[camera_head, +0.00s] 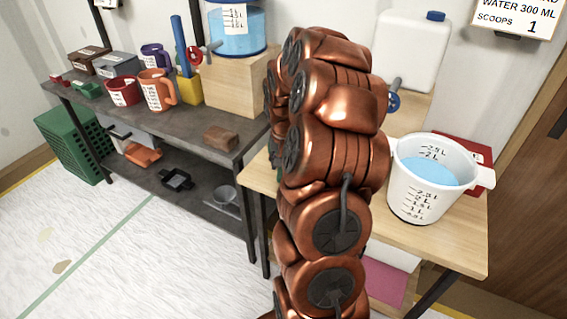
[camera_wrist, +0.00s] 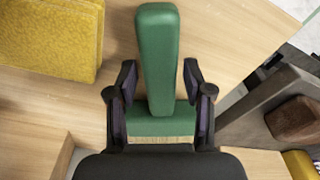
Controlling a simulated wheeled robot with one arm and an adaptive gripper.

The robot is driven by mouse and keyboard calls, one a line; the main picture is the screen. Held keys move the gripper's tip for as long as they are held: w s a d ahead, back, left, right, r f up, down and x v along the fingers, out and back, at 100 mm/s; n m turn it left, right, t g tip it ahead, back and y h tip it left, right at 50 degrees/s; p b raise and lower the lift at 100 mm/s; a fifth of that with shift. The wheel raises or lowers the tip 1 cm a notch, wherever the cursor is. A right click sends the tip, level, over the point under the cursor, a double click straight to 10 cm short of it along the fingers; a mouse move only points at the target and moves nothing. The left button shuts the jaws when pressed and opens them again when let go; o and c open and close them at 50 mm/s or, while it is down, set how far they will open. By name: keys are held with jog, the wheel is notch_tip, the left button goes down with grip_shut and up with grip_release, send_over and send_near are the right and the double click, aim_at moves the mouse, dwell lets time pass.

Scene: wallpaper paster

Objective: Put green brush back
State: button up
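The green brush (camera_wrist: 158,60) shows in the wrist view. Its long handle points up the picture, and its wider green head and pale bristles are close to my palm. My gripper (camera_wrist: 160,72) has one dark finger on each side of the brush. The fingertips are very near the handle's sides, and I cannot tell whether they press on it.
A yellow block (camera_wrist: 52,38) lies left of the brush on wood. A white bucket of blue water (camera_head: 432,185) stands on the right wooden table (camera_head: 460,240). The dark bench (camera_head: 190,135) at left holds mugs and a brown block (camera_head: 221,138).

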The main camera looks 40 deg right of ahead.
jog(key=shift+o, duration=0.4)
jog(key=shift+r, duration=0.15)
notch_tip(320, 180, up, 12)
jog(key=a+b, duration=0.1)
jog(key=b, duration=0.1)
jog(key=shift+s+a, duration=0.15)
jog(key=shift+s, duration=0.3)
jog(key=s+a+r+n+y, duration=0.1)
jog(key=s+a+n, duration=0.25)
jog(key=a, duration=0.65)
jog(key=s+a+n, duration=0.2)
jog(key=s+a, duration=0.2)
jog(key=a, duration=0.6)
jog(key=s+a+f+n+g, duration=0.1)
jog(key=s+a+f+n, duration=0.1)
jog(key=s+a, duration=0.3)
jog(key=s+a+f+n+g, duration=0.1)
jog(key=s+a, duration=0.5)
jog(key=s, duration=0.6)
jog(key=shift+s+a+f+n+g, duration=0.15)
jog(key=shift+s+f+n+g, duration=0.2)
jog(key=shift+n, duration=0.5)
jog(key=shift+r, duration=0.15)
